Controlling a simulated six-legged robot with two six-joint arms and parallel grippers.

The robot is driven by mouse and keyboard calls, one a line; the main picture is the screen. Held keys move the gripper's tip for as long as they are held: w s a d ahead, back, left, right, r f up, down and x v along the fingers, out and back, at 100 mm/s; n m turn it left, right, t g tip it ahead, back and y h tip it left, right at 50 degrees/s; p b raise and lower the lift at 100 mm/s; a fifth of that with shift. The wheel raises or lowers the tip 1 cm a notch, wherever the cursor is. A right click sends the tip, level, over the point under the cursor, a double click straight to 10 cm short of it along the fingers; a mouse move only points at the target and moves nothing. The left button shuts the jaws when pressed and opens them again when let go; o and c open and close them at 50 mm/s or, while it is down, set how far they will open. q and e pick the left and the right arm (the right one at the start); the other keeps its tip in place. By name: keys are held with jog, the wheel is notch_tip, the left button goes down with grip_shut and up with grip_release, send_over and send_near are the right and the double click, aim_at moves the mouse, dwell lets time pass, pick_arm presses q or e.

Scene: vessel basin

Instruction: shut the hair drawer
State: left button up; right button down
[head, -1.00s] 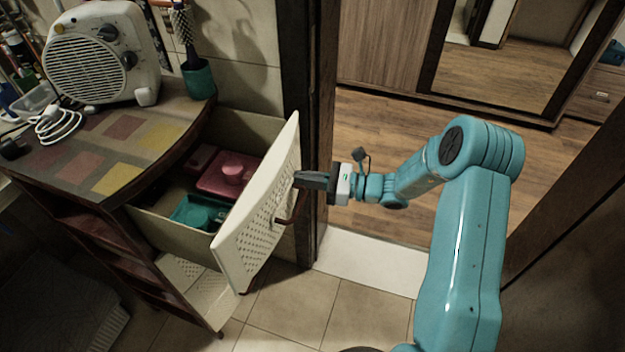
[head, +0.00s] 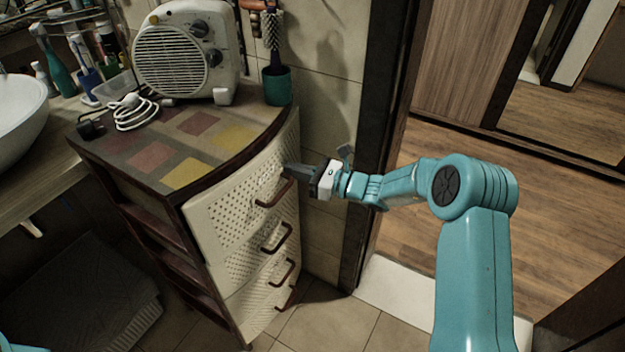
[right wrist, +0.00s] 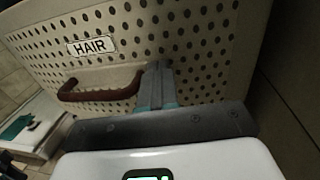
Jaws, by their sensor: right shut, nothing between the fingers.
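The hair drawer (head: 240,190) is the top drawer of a cream cabinet with perforated fronts. Its front sits flush with the cabinet in the head view, and its inside is hidden. In the right wrist view its front bears a label reading HAIR (right wrist: 90,46) above a dark red handle (right wrist: 100,88). My right gripper (head: 290,171) is shut and empty, its fingertips at the drawer front, just above and right of the handle (head: 274,194). In the right wrist view the shut fingers (right wrist: 156,85) point at the perforated front beside the handle. My left gripper is out of view.
A white fan heater (head: 187,52), a coiled white cable (head: 135,112) and a teal cup with a brush (head: 277,84) stand on the cabinet top. Lower drawers have similar handles (head: 277,236). A dark door frame (head: 375,140) stands right of the cabinet. A basin (head: 20,115) is at left.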

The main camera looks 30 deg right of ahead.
jog(key=shift+x, duration=0.95)
jog(key=shift+w+r, duration=0.1)
jog(key=shift+r, duration=0.15)
jog(key=shift+d, duration=0.15)
